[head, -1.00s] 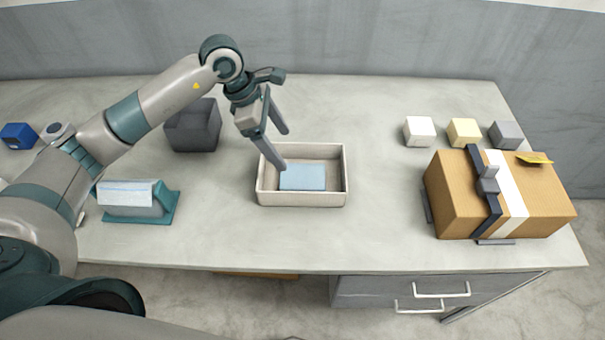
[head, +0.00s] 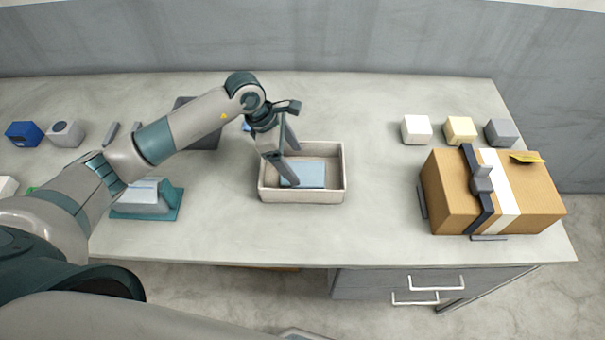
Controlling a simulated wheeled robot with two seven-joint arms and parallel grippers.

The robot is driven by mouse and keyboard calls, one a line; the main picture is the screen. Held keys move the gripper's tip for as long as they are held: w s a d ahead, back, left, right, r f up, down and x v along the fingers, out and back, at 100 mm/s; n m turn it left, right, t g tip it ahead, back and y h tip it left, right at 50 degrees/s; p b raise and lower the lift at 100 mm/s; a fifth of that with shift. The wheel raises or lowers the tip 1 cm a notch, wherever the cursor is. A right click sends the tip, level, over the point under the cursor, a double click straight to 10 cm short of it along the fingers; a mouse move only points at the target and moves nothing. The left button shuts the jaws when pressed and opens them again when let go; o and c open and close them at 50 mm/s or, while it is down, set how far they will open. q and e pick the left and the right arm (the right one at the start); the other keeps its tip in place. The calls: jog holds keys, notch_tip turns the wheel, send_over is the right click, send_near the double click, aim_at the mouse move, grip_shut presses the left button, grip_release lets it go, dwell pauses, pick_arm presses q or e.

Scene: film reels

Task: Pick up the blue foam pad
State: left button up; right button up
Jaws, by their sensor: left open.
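The blue foam pad (head: 312,174) is a light blue flat block. It lies in the open pale tray (head: 333,197) in the middle of the table. My left gripper (head: 294,166) is open and reaches down into the tray from the upper left. Its nearer finger covers the left part of the pad. The other finger is farther back. I cannot tell whether either finger touches the pad. My right gripper is not in view.
A strapped cardboard box (head: 535,190) stands at the right. A white block (head: 416,130), a cream block (head: 461,131) and a grey block (head: 499,132) stand behind it. A teal-based holder (head: 147,197) and a blue block (head: 23,134) are at the left. The table between tray and box is clear.

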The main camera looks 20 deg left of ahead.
aim_at(302, 173)
pick_arm(q)
jog(key=shift+s+d+f+p, duration=0.1)
jog(key=shift+d+f+p, duration=0.25)
jog(key=shift+f+p, duration=0.3)
jog(key=p+x, duration=0.1)
jog(key=x, duration=0.1)
jog(key=shift+d+f+p, duration=0.15)
jog(key=shift+f+p, duration=0.1)
jog(key=shift+p, duration=0.05)
jog(key=shift+f, duration=0.35)
jog(key=shift+c, duration=0.7)
jog(key=c, duration=0.7)
